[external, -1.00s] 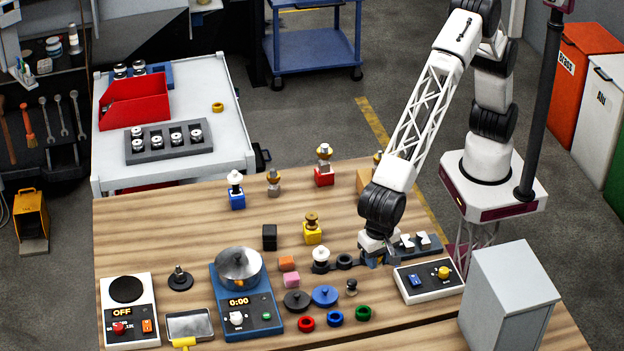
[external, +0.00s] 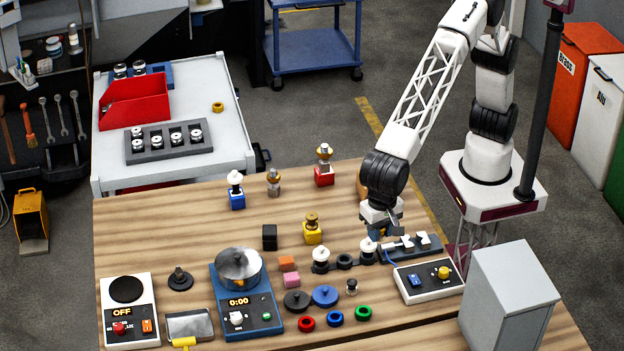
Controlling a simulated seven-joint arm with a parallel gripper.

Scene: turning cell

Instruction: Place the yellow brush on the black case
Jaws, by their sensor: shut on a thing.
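My gripper (external: 380,231) is at the right of the wooden table, just above and behind a white knobbed piece (external: 368,247). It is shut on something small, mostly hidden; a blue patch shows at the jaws. I cannot pick out a brush for certain. A yellow block (external: 313,236) with a brass-coloured piece on top stands mid-table, left of my gripper. A black block (external: 269,237) stands left of it with nothing on top; I cannot tell whether it is the black case.
A dark strip (external: 345,262) with round seats lies just left of my gripper; a grey fixture (external: 425,248) lies right. A button box (external: 429,281) and grey cabinet (external: 512,300) stand in front.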

